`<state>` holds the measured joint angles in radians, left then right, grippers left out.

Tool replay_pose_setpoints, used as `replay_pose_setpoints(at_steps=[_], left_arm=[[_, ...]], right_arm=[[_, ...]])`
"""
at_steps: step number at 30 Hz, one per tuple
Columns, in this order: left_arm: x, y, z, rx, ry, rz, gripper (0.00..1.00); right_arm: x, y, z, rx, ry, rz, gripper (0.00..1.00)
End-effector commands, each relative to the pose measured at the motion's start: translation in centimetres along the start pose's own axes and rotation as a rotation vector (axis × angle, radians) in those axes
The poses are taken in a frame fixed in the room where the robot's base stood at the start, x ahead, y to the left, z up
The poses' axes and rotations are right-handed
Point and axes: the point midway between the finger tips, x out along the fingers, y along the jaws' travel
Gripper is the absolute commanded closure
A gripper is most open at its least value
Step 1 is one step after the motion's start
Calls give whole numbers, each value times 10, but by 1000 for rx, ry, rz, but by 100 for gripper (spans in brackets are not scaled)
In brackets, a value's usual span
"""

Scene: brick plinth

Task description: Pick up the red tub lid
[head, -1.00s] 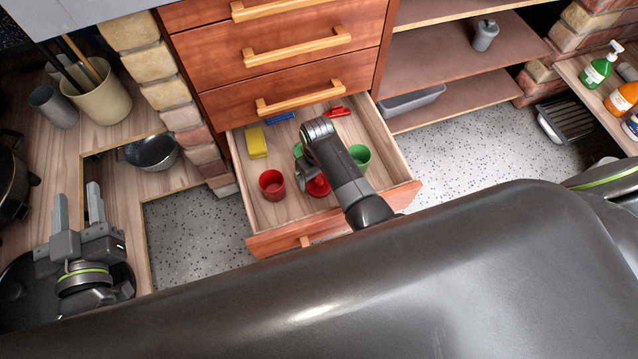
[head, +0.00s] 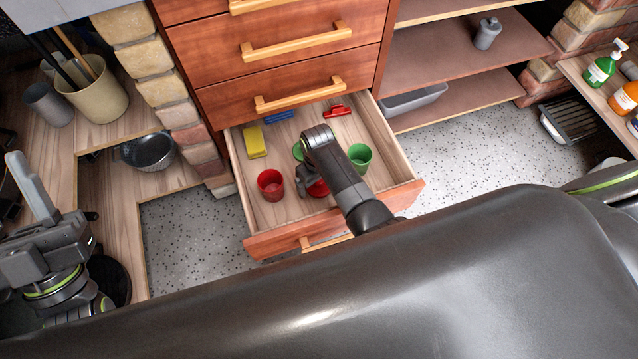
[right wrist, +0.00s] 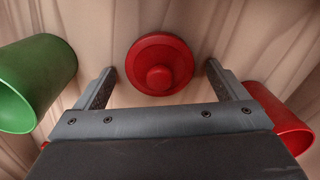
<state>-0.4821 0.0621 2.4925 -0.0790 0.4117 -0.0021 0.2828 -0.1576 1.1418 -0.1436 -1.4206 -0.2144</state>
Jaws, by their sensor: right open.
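The red tub lid (right wrist: 160,63) lies flat on the drawer floor with its round knob facing me. In the head view only part of the lid (head: 318,188) shows beside my right arm. My right gripper (right wrist: 160,70) is open and empty, with one finger on each side of the lid in the right wrist view. I cannot tell whether the fingers touch it. In the head view the right gripper (head: 305,184) is mostly hidden under its arm. My left gripper (head: 32,188) is at the far left, away from the drawer, and its jaw gap is not clear.
The open drawer (head: 404,190) also holds a red tub (head: 271,184), a green tub (head: 360,157), a yellow block (head: 254,141), a blue item (head: 279,117) and a red clip-like item (head: 337,111). In the wrist view the green tub (right wrist: 35,80) and red tub (right wrist: 292,122) flank the gripper.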

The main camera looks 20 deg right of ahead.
Motion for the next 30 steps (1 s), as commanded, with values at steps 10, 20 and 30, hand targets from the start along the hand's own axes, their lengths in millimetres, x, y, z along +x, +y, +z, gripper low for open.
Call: replay_pose_setpoints(at_steps=[10, 20, 30], left_arm=[[0, 1, -11, 10, 66, 5, 62], [0, 1, -11, 10, 63, 5, 62], [0, 1, -11, 10, 62, 5, 62]], right_arm=[[3, 0, 0, 0, 1, 0, 7], [3, 0, 0, 0, 1, 0, 42], [3, 0, 0, 0, 1, 0, 52]])
